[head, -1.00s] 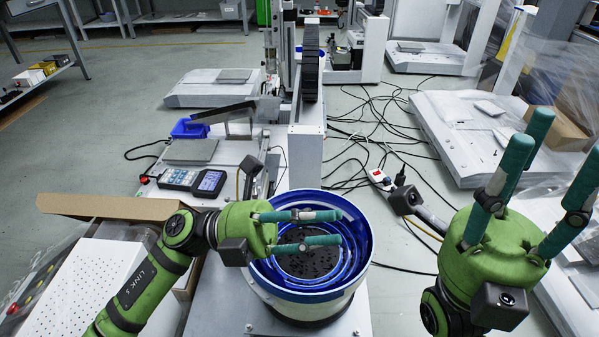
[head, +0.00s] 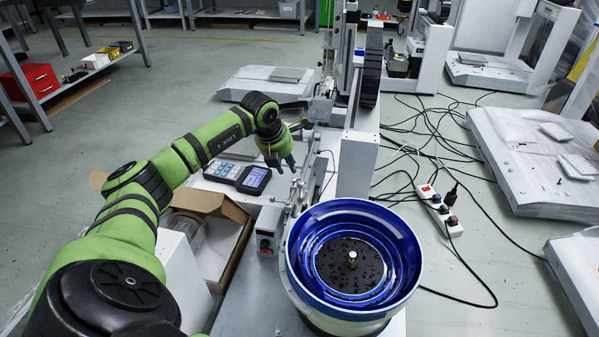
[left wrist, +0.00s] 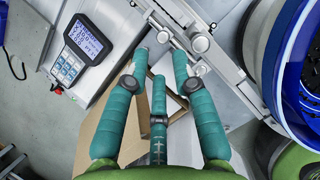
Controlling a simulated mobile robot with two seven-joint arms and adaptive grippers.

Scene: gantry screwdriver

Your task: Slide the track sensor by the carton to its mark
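A metal track (left wrist: 236,80) runs diagonally across the left wrist view; it also shows in the head view (head: 311,165), left of the blue bowl feeder. Small metal fittings with round knobs (left wrist: 200,44) sit on it near my fingertips. I cannot tell for sure which one is the track sensor, and I cannot make out its mark. The open brown carton (head: 236,212) stands in front of the handheld controller. My left gripper (left wrist: 160,62) has its teal fingers spread and empty, just short of the fittings. It also shows in the head view (head: 281,162). My right gripper is not seen.
The blue bowl feeder (head: 407,226) stands right of the track. A handheld controller (head: 253,180) lies left of it. A power strip (head: 440,212) and loose cables lie on the floor.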

